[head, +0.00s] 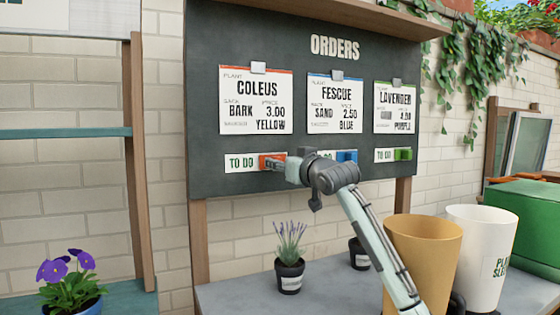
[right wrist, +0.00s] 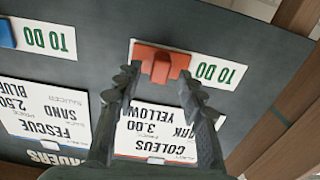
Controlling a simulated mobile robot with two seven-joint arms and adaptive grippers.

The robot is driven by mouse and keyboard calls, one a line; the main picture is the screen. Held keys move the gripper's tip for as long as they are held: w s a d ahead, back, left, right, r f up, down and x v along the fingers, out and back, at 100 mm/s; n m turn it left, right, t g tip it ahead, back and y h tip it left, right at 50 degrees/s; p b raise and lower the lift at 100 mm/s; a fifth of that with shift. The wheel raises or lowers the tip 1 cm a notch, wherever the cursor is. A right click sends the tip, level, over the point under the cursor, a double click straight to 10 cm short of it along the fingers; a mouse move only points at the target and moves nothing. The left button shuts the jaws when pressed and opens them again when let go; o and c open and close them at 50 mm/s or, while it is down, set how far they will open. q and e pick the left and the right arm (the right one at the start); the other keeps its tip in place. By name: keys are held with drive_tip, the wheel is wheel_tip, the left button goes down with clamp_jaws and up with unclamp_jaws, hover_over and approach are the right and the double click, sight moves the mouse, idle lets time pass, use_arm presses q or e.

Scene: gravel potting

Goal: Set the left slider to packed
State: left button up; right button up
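The left slider is an orange block with a raised knob (right wrist: 160,68) under the Coleus card (head: 257,100). In the head view the orange slider (head: 268,160) sits at the right end of its white strip, leaving "TO DO" (head: 240,162) showing at the left. My right gripper (head: 281,167) is at the slider and partly hides it. In the upside-down right wrist view, the right gripper (right wrist: 158,82) is open, its fingertips apart on either side of the knob. I cannot tell whether they touch it. My left gripper is not in view.
A blue slider (head: 347,156) and a green slider (head: 404,154) sit on the same dark board (head: 215,110), both beside "TO DO". Below, a bench (head: 240,296) holds potted lavender (head: 290,272), a tan pot (head: 425,250) and a white pot (head: 490,240), close to my right arm.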

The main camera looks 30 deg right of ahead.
drive_tip(key=shift+w, duration=0.45)
drive_tip(key=shift+c, duration=0.5)
clamp_jaws()
